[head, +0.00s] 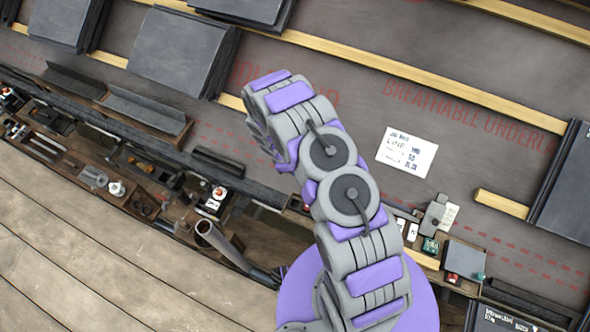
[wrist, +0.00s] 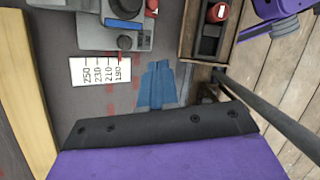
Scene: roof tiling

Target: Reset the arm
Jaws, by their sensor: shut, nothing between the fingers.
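My arm, grey with purple panels, shows in the middle of the head view, bent over at its upper end. My gripper (head: 264,138) is only partly visible there, beside the folded arm and above the dark roof underlay (head: 340,110). In the wrist view my gripper (wrist: 160,126) shows as a dark bar with screws and a purple body across the bottom. It is shut and holds nothing.
Dark slates (head: 182,52) lie at the upper left, with more (head: 566,190) at the right. Wooden battens (head: 420,82) cross the underlay. A white note (head: 407,152) lies right of my arm. A tool-filled trough (head: 130,185) borders the plank walkway (head: 90,265).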

